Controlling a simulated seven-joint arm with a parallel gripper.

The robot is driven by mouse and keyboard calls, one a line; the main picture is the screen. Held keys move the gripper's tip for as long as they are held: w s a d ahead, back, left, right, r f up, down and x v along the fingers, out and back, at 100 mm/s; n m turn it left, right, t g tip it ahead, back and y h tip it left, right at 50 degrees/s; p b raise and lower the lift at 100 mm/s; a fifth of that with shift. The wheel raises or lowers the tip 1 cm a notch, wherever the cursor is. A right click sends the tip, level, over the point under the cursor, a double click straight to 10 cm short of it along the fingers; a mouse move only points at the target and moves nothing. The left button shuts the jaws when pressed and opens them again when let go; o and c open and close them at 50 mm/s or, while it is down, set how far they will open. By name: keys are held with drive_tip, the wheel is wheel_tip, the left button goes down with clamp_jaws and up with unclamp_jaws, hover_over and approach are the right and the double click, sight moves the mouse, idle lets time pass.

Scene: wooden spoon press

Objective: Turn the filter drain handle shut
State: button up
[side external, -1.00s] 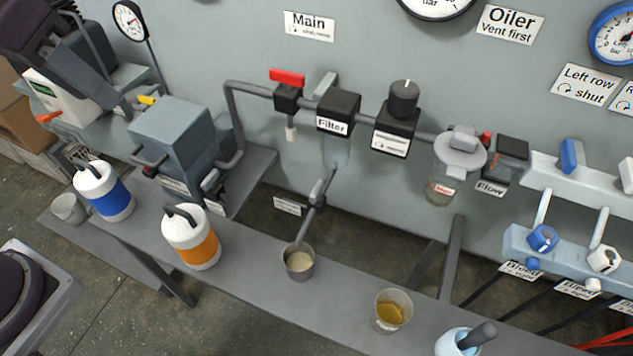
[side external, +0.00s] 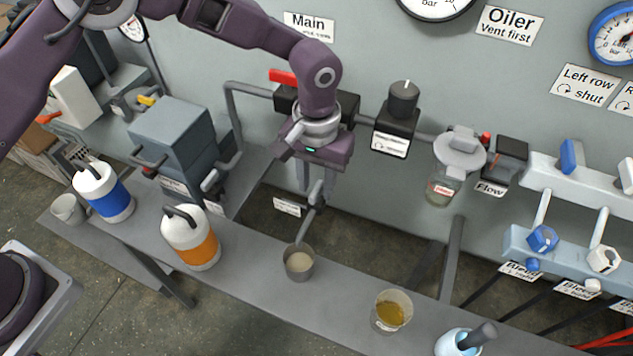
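The filter drain (side external: 308,224) is a grey pipe that slants down from beneath the black filter block to a metal cup (side external: 299,272) on the bench. Its small grey handle (side external: 316,193) is partly hidden by my gripper. My gripper (side external: 313,187) points down in front of the filter, with its fingers right at the drain handle. Whether they touch the handle, and how far apart they are, I cannot tell. The filter block and its label are mostly covered by my wrist.
A red main handle (side external: 283,77) is just left of my wrist, and a black knob (side external: 404,99) is to the right. Bottles with a blue band (side external: 109,199) and an orange band (side external: 197,247) stand on the bench. A cup of amber liquid (side external: 391,311) is further right.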

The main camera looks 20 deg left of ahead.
drive_tip(key=shift+f, duration=0.35)
clamp_jaws()
drive_tip(key=shift+m, duration=0.3)
drive_tip(key=m, duration=0.3)
drive_tip(key=shift+r+m, duration=0.1)
drive_tip(key=shift+m, duration=0.2)
drive_tip(key=m, duration=0.4)
drive_tip(key=shift+m, duration=0.3)
drive_tip(key=m, duration=0.4)
drive_tip(key=shift+m, duration=2.5)
